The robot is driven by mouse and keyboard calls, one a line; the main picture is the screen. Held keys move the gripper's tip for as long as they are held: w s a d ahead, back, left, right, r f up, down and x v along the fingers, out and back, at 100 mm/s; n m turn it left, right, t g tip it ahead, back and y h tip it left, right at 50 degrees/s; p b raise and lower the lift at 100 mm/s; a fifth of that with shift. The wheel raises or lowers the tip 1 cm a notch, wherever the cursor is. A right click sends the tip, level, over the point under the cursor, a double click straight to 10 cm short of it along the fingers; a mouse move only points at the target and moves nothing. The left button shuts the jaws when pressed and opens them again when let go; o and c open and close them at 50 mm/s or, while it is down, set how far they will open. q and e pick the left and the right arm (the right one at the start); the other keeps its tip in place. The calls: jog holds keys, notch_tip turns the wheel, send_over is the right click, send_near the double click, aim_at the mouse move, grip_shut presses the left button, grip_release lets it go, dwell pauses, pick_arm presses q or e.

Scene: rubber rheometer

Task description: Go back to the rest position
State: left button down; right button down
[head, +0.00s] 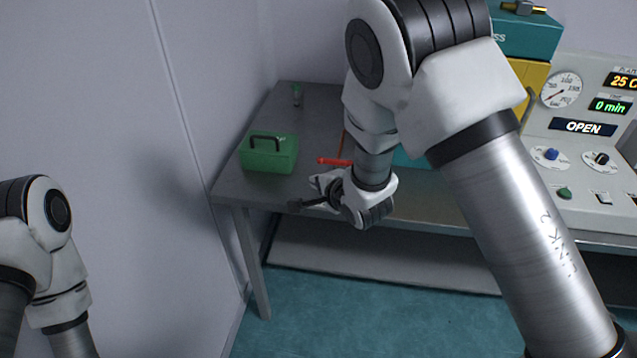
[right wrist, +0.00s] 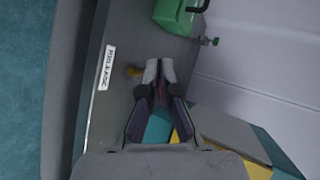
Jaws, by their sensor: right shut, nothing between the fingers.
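A green toolbox (head: 269,155) and a small green item (head: 297,97) are on the grey table (head: 312,118). A control panel (head: 585,160) reading OPEN stands right. The wall is left; the floor in front looks clear.

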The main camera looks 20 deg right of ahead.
jog(key=s+d+f+g+h, duration=0.1)
jog(key=s+d+f+g, duration=0.2)
jog(key=s+f, duration=0.7)
jog(key=s+d+f+g, duration=0.35)
jog(key=s+f, duration=0.45)
jog(key=f, duration=0.4)
jog(key=s+d+f+n+g, duration=0.1)
jog(key=s+n+g, duration=0.1)
jog(key=s+n, duration=0.5)
jog(key=s+d+f+n+g+h, duration=0.1)
jog(key=s+f+n+g, duration=0.1)
jog(key=s+n, duration=0.6)
jog(key=s+g, duration=0.1)
jog(key=s, duration=0.2)
jog(key=shift+s+d, duration=0.2)
jog(key=shift+d, duration=0.15)
jog(key=shift+s+d, duration=0.1)
